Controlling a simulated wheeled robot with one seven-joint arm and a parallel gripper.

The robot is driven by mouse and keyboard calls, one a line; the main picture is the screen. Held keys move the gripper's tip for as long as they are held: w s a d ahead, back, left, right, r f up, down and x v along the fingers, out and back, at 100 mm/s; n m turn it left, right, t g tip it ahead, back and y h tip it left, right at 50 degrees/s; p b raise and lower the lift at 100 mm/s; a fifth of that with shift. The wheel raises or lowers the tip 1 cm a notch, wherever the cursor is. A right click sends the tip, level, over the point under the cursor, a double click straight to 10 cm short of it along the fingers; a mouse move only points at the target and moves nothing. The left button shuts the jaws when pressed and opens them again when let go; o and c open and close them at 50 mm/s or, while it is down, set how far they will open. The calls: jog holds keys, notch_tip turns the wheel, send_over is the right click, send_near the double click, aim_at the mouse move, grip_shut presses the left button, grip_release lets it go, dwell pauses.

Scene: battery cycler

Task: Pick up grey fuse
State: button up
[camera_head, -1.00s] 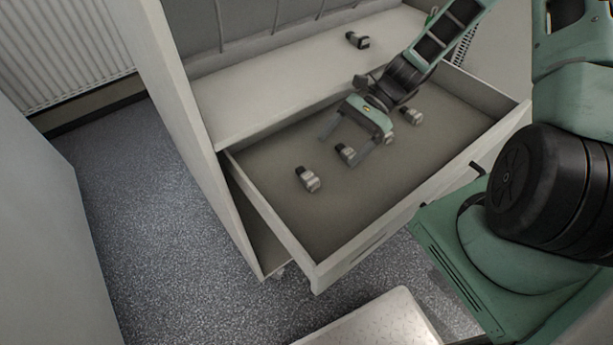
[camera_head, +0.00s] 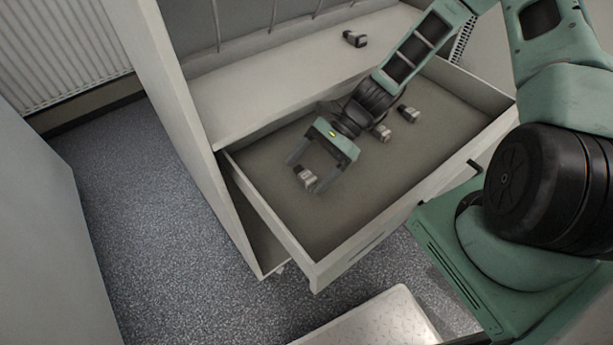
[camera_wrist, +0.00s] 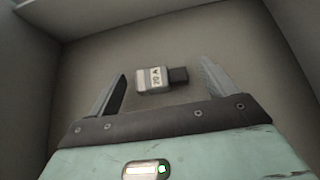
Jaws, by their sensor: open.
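A grey fuse (camera_head: 307,178) with a dark end lies in the open drawer, near its left front part. In the wrist view the same fuse (camera_wrist: 155,79) lies on its side on the drawer floor, its label facing up and its dark end to the right. My gripper (camera_head: 307,176) is in the drawer over this fuse, fingers apart. In the wrist view the fingers (camera_wrist: 165,85) stand left and right of the fuse, with gaps on both sides and nothing held. Two more grey fuses lie further right in the drawer, one at the middle (camera_head: 381,132) and one beyond it (camera_head: 408,114).
The drawer (camera_head: 375,235) is pulled out, and its walls surround the fuses. A dark fuse-like piece (camera_head: 354,39) lies on the shelf (camera_head: 290,85) above. The drawer's front floor is clear. A pale plate-topped box (camera_head: 375,320) stands below.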

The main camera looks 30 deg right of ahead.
jog(key=c, duration=1)
jog(key=shift+r, duration=0.1)
jog(key=shift+r, duration=0.6)
jog(key=s+d, duration=0.2)
jog(key=s, duration=0.1)
jog(key=shift+s+d, duration=0.2)
jog(key=shift+s, duration=0.05)
notch_tip(320, 180, up, 14)
jog(key=shift+w+a+f+p, duration=0.1)
jog(key=shift+a+f+p, duration=0.1)
jog(key=shift+p, duration=0.8)
